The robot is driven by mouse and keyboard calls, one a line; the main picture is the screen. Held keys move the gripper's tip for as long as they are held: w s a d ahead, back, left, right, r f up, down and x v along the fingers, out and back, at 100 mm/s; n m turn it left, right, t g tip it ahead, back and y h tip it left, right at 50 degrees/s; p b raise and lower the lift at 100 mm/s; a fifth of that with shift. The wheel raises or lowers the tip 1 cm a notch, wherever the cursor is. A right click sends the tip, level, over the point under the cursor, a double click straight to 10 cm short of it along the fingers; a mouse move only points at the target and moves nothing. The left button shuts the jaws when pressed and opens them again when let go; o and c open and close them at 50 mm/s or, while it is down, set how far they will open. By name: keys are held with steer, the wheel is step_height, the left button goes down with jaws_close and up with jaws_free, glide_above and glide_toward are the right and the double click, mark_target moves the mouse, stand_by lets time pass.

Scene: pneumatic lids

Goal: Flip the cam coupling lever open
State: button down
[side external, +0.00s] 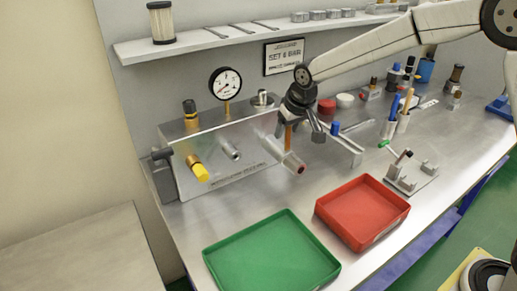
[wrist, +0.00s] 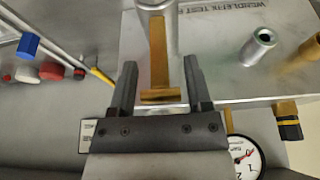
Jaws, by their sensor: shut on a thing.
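The cam coupling (side external: 293,162) is a grey cylinder sticking out of the front of the metal test box; part of it shows at the top of the wrist view (wrist: 157,8). Its brass-coloured lever (side external: 288,138) stands up from it in the side view. In the wrist view the lever (wrist: 159,45) runs between my fingers and ends in a wider crosspiece. My gripper (side external: 301,130) is above the coupling, with a finger on each side of the lever.
The metal test box (side external: 240,185) also carries a yellow-capped fitting (side external: 200,172), a bare steel port (side external: 231,150) and a pressure gauge (side external: 225,83). A green tray (side external: 270,218) and a red tray (side external: 375,235) lie in front. A shelf (side external: 240,38) runs above.

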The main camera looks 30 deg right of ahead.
steer(key=shift+s+t, duration=0.15)
steer(key=shift+t, duration=0.15)
jaws_free()
steer(key=shift+r, duration=0.1)
steer(key=shift+v, duration=3.8)
steer(key=s+d+f, duration=0.2)
steer(key=s+f, duration=0.2)
steer(key=s, duration=0.3)
steer(key=s+d+f+g, duration=0.1)
steer(key=s+d+f, duration=0.1)
steer(key=s+f, duration=0.2)
steer(key=s+d+f+g, duration=0.1)
steer(key=s+f, duration=0.4)
steer(key=s, duration=0.5)
steer(key=shift+d, duration=0.5)
